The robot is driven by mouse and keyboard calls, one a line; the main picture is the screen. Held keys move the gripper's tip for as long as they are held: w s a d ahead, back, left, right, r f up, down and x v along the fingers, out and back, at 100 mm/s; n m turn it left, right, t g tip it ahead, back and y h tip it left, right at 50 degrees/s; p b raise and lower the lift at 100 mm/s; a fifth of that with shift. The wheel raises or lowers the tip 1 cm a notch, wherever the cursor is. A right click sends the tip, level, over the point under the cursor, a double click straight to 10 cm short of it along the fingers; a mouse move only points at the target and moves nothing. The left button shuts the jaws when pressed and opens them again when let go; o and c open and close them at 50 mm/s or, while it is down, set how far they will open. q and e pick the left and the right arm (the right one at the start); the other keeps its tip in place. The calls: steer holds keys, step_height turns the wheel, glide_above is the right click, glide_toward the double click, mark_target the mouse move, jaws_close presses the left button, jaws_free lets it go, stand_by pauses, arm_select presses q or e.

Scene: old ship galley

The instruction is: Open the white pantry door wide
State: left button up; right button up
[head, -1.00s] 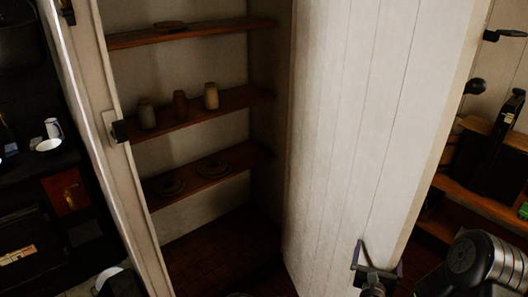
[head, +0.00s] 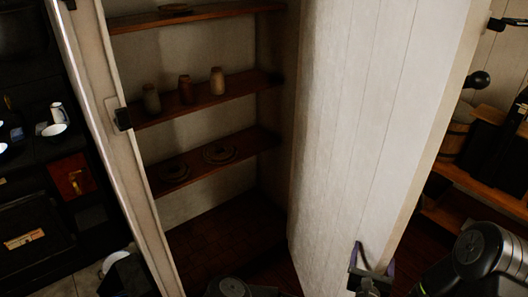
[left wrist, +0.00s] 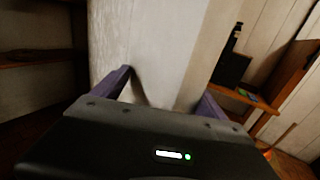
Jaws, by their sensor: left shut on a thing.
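The white pantry door (head: 370,120) is a tall planked panel. It stands swung out from the pantry opening, which is clearly uncovered to its left. A black round knob (head: 479,81) sticks out past its right edge. My left gripper (head: 373,260) is low on the door's free edge, with one finger on each side of the panel. In the left wrist view the purple fingers of my left gripper (left wrist: 165,92) are shut on the white door (left wrist: 160,50). The exact contact of the fingertips is dim.
The pantry has wooden shelves (head: 205,100) with several small jars and flat round items. A dark latch piece (head: 123,118) sits on the pale frame. Dark cabinets with white crockery (head: 54,131) stand at left. A wooden shelf (head: 480,190) with a bucket is right of the door.

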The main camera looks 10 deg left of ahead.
mark_target(377, 270)
arm_select(q)
steer(key=shift+h, duration=0.3)
steer(key=s, duration=0.4)
steer(key=shift+d+f, duration=0.15)
steer(key=shift+d, duration=0.1)
steer(key=shift+s, duration=0.25)
arm_select(e)
steer(key=shift+d, duration=0.2)
arm_select(q)
steer(key=shift+s, duration=0.1)
steer(key=shift+d, duration=0.1)
steer(key=shift+w+d+m, duration=0.25)
steer(key=shift+w+m, duration=0.05)
steer(key=shift+w, duration=0.8)
steer(key=shift+w+a, duration=0.1)
steer(key=shift+w, duration=0.05)
steer(key=shift+w+a, duration=0.1)
